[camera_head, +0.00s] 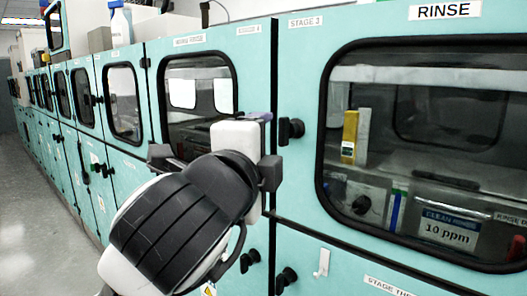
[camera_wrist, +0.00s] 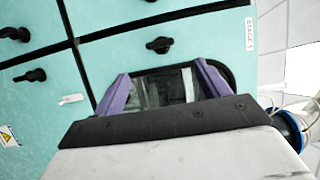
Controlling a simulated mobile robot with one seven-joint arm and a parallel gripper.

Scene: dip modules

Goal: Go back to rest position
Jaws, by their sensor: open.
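My gripper (camera_head: 258,117) is raised in front of the teal cabinets in the head view, with my black and white wrist below it. Only a little purple of a finger shows there. In the wrist view my gripper (camera_wrist: 163,82) has its two purple fingers spread wide apart. Nothing is held between them. A dark cabinet window (camera_wrist: 160,90) shows behind the gap. The gripper looks apart from the cabinet face, but the exact distance cannot be told.
The cabinet window marked RINSE (camera_head: 415,140) fills the right, with a yellow object (camera_head: 350,135) behind it. Black knobs (camera_head: 291,130) stick out close beside my gripper. A white hook (camera_head: 321,263) is on the lower panel. Open floor (camera_head: 30,220) lies at the left.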

